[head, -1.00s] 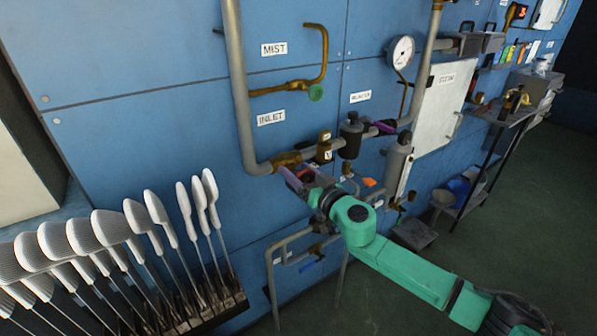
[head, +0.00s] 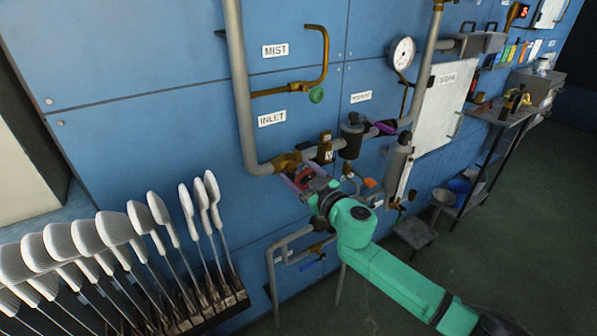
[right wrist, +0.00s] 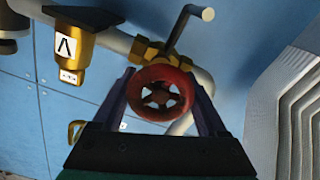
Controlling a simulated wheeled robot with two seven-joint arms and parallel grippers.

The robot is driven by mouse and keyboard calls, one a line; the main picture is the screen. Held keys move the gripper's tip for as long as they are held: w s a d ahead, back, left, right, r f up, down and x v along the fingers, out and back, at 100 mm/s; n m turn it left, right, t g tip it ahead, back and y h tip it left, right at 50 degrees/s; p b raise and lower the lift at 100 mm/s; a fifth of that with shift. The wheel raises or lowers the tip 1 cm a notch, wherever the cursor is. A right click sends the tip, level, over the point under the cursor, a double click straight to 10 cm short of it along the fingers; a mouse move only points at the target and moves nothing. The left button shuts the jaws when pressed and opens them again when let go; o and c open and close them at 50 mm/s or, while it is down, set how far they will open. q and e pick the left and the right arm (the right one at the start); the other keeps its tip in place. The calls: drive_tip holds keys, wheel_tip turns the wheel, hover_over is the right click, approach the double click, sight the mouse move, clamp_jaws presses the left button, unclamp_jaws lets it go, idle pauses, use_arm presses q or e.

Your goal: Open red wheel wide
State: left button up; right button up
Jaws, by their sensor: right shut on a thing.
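The red wheel (right wrist: 161,93) is a small spoked handwheel on a brass valve fitting (right wrist: 160,52). In the right wrist view it sits between the two fingers of my right gripper (right wrist: 162,100), one finger on each side, and the gripper is shut on it. In the head view my right gripper (head: 307,182) is at the brass valve by the INLET pipe, and the red wheel (head: 304,176) shows only in part between the fingers. My left gripper is not in view.
A grey pipe (head: 240,85) runs down the blue wall to the valve. A green wheel (head: 317,95) sits on the MIST line. A purple-handled valve (head: 384,128) and a gauge (head: 402,52) are to the right. Several sock boards (head: 120,228) stand at lower left.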

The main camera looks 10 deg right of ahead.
drive_tip(key=shift+n, duration=0.3)
drive_tip(key=o, duration=1.3)
drive_tip(key=b+v, duration=0.3)
drive_tip(key=v, duration=1.1)
drive_tip(key=shift+s+d, duration=0.1)
drive_tip(key=shift+s, duration=0.2)
